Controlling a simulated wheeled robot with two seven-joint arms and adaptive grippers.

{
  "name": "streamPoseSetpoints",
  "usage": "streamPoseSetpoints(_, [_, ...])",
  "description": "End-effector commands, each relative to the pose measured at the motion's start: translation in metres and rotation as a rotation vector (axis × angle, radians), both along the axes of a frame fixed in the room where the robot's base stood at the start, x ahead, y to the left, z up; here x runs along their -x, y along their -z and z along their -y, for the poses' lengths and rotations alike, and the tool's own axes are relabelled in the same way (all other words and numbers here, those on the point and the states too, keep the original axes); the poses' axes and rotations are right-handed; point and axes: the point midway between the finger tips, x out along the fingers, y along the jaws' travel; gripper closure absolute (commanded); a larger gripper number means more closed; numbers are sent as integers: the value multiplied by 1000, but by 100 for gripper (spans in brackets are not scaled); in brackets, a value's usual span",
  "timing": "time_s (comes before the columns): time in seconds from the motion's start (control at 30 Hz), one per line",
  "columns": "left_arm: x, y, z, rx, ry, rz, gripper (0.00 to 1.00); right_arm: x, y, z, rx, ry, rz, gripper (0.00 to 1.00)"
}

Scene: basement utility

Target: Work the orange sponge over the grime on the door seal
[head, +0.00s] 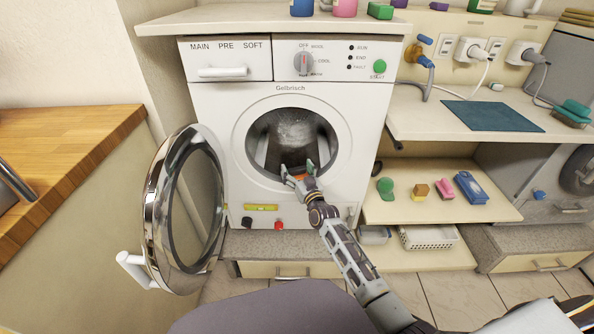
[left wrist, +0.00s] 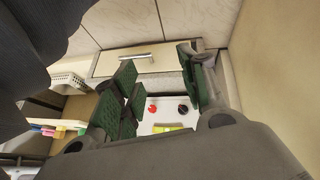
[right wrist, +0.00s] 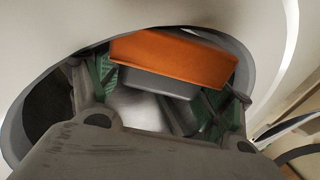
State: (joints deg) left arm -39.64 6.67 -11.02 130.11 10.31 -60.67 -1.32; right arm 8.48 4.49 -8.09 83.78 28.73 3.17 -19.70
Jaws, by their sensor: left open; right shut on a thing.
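The front-loading washer (head: 215,108) stands with its round door (head: 150,215) swung open to the left. My right gripper (head: 299,172) is at the lower edge of the drum opening, shut on the orange sponge (head: 300,178). In the right wrist view the sponge (right wrist: 175,58) spans between the fingers, orange above and grey below, at the opening. The grey door seal (right wrist: 244,62) curves around it. Whether the sponge touches the seal is not clear, and I cannot make out the grime. My left gripper (left wrist: 157,72) is open and empty, seen only in its own wrist view.
The open door's white handle (head: 135,268) juts out low on the left. A yellow-green level (head: 261,207) and a red knob (head: 279,225) show on the washer's lower front. A shelf (head: 440,205) with several small items is at right. A wooden counter (head: 65,150) stands left.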

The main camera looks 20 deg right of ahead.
Motion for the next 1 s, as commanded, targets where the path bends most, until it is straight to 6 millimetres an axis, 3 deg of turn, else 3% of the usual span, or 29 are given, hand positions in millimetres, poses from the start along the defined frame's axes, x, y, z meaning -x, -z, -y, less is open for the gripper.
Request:
streamPoseSetpoints(0.47, [0, 2, 0, 0, 0, 0, 57, -11, 3, 6, 2, 4, -7, 48])
streamPoseSetpoints(1.0, [0, -7, 0, 0, 0, 0, 57, -2, 0, 4, 2, 4, -6, 48])
